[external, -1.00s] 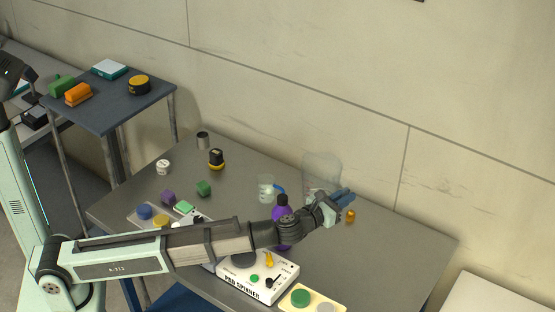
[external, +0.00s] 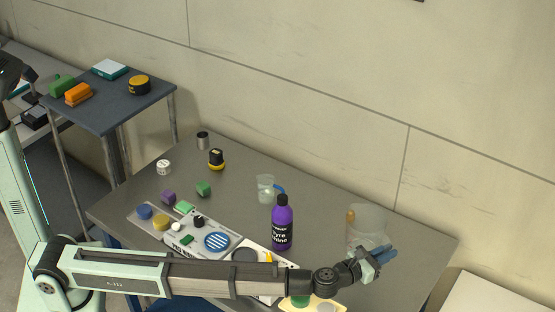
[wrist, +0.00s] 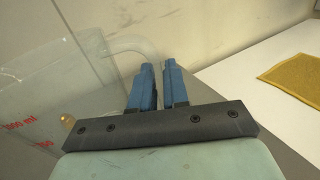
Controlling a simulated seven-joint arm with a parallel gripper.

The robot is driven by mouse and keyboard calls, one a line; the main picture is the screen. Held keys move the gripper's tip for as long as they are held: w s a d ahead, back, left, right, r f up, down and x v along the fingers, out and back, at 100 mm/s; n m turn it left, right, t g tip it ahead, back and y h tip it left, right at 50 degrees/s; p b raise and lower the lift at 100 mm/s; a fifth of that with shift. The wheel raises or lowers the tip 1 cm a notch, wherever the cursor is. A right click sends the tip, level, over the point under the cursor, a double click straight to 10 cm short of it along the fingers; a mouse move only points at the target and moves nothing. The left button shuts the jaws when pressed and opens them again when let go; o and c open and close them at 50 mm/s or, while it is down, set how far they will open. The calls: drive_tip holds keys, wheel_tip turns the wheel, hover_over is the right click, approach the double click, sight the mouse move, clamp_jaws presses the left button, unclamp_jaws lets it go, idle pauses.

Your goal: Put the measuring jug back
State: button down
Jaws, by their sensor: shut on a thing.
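The large clear measuring jug (external: 366,222) is near the right end of the grey table. My gripper (external: 380,254) is shut on its clear handle, at the jug's near right side. In the wrist view the jug's see-through wall (wrist: 50,95), with red ml marks, fills the left side, and its handle (wrist: 130,46) runs to the blue fingers (wrist: 158,72). The jug looks roughly upright; I cannot tell whether its base touches the table.
A purple tyre shine bottle (external: 282,226) stands left of the jug. A small orange thing (external: 350,216) shows at the jug's far left edge. The table's right edge is close.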

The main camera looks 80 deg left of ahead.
drive_tip(key=shift+f, duration=2.8)
drive_tip(key=c, duration=1.1)
unclamp_jaws()
drive_tip(key=shift+s, duration=0.1)
drive_tip(key=v, duration=1.2)
